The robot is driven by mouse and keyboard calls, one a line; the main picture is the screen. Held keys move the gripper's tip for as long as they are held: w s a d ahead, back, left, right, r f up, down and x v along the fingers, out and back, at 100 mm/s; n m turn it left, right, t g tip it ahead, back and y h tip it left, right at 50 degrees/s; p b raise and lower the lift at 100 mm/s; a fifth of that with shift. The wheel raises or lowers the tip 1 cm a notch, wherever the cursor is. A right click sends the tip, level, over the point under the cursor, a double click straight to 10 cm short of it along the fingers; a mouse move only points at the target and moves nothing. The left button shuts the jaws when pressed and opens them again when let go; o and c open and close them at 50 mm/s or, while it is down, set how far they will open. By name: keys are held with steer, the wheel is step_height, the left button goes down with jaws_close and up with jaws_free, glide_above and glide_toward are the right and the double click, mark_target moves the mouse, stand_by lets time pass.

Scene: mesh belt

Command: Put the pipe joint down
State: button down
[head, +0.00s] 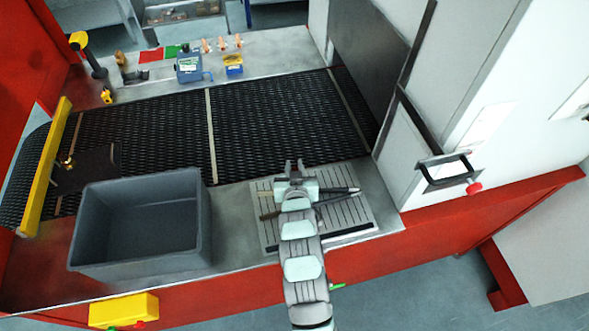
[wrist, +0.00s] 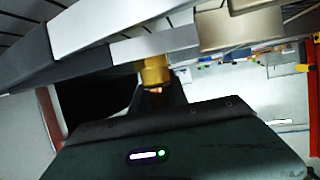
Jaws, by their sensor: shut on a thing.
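My gripper (head: 294,168) is over the far edge of a slatted grey plate (head: 350,225) at the belt's near side. In the wrist view my gripper (wrist: 158,92) is shut on a brass-coloured pipe joint (wrist: 153,71). The joint is close to pale, flat-faced blocks or slats in that view; I cannot tell whether it touches them. In the head view the gripper hides the held joint. Another small copper-coloured piece (head: 66,161) is at a dark flat plate (head: 98,165) on the belt's left end.
A deep grey bin (head: 190,226) stands left of the slatted plate. The black mesh belt (head: 285,115) is mostly clear. Several copper pieces (head: 221,45), a blue box (head: 188,68) and a smaller blue-yellow box (head: 233,68) stand on the far ledge. A white machine housing (head: 470,60) rises right.

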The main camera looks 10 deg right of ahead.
steer(key=shift+f, duration=0.75)
steer(key=shift+f, duration=0.1)
steer(key=c, duration=1.3)
jaws_free()
